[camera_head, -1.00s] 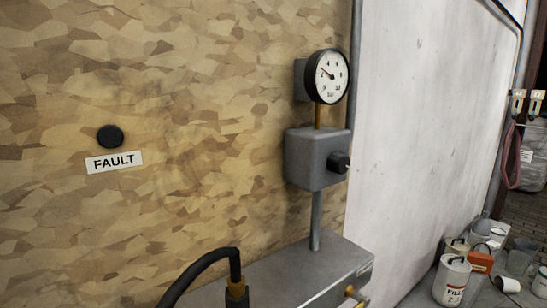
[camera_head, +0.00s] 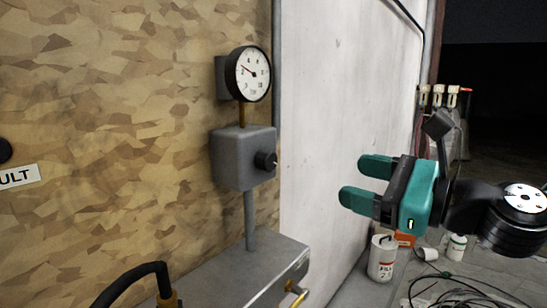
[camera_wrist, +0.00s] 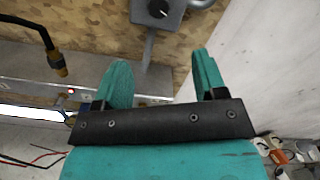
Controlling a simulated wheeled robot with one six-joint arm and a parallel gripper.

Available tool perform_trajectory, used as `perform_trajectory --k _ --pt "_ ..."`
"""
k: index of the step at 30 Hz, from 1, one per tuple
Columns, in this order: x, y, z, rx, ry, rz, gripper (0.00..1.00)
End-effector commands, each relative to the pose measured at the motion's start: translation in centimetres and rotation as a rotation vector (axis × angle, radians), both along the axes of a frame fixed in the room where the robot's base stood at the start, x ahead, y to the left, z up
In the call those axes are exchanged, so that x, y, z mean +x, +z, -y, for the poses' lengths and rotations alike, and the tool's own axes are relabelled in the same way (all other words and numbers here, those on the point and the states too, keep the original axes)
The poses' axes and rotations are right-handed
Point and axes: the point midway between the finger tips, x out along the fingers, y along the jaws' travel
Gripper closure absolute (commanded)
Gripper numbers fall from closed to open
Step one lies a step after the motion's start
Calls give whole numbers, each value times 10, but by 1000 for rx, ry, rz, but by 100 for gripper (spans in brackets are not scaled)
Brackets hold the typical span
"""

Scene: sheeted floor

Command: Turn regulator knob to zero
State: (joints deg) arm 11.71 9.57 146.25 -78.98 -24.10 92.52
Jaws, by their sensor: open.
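The regulator knob (camera_head: 265,160) is a small black knob on the right face of a grey regulator box (camera_head: 235,160) on the chipboard wall. The knob also shows at the top of the wrist view (camera_wrist: 158,9), with a light mark on it. A round pressure gauge (camera_head: 253,73) with a white dial stands above the box; its fine reading is too small to tell. My gripper (camera_head: 357,181) has teal fingers. It is open and empty, to the right of the knob and apart from it. The fingers also show in the wrist view (camera_wrist: 160,75), with the knob beyond them.
A grey metal ledge (camera_head: 235,272) with a brass fitting (camera_head: 297,292) lies below the box. A black hose (camera_head: 130,280) rises at the lower left. A white panel (camera_head: 330,90) stands to the right. A white bucket (camera_head: 382,258) and loose cables (camera_head: 450,292) are on the floor.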

Motion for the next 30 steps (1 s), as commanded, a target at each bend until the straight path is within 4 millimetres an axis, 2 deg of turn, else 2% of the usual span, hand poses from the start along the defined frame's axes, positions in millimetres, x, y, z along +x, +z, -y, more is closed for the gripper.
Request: perform_trajectory --k 2,8,14,24,30 --pt "4 7 -6 2 5 -6 35" --pt "15 6 -23 -7 4 -10 35" --pt "36 7 -51 -9 6 -5 35" --pt "80 4 -108 -12 5 1 35" --pt "97 2 -128 -11 3 -1 35"
